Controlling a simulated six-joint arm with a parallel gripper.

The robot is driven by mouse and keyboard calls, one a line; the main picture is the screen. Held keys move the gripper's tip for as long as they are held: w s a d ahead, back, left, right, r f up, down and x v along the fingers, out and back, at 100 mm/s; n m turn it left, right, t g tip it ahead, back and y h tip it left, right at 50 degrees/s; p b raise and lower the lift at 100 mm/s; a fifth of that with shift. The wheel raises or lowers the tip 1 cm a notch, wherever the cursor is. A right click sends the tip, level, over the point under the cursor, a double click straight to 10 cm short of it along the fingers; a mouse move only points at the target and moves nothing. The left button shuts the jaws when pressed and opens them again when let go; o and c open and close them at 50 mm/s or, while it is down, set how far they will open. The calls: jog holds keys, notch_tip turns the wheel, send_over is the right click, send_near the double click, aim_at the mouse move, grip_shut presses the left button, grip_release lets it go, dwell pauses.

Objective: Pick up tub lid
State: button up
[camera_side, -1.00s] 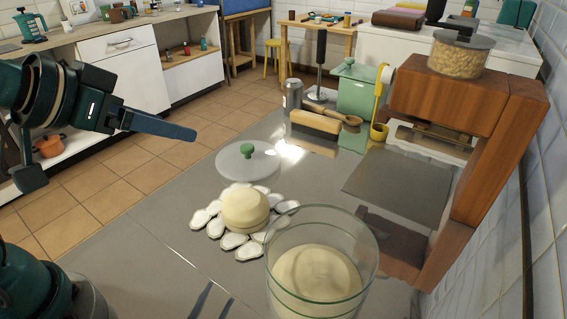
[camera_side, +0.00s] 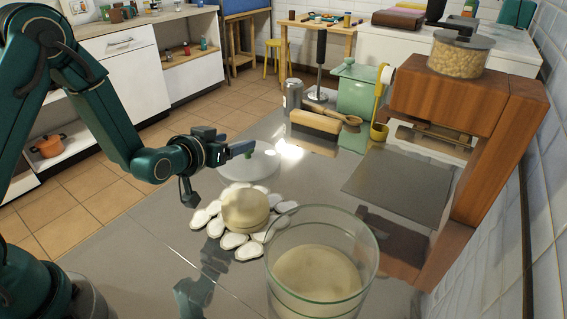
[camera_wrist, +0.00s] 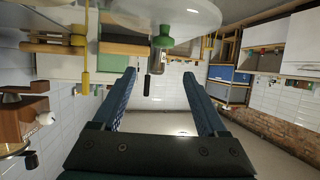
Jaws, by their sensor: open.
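The tub lid (camera_side: 262,170) is a pale round disc with a green knob. I cannot tell whether a finger touches the knob.
A glass tub (camera_side: 372,262) with dough inside stands at the front. A wooden-handled brush (camera_side: 315,121) and green box (camera_side: 358,95) are behind. A wooden stand (camera_side: 500,130) is right.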

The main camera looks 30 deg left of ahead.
aim_at(244, 162)
jog(key=shift+s+f+g, duration=0.15)
jog(key=shift+f+g, duration=0.05)
jog(key=shift+f, duration=0.45)
jog(key=shift+s+f+g, duration=0.1)
jog(key=shift+f+g, duration=0.1)
jog(key=shift+f, duration=0.4)
jog(key=shift+x, duration=2.5)
jog(key=c, duration=1.2)
jog(key=shift+r, duration=0.25)
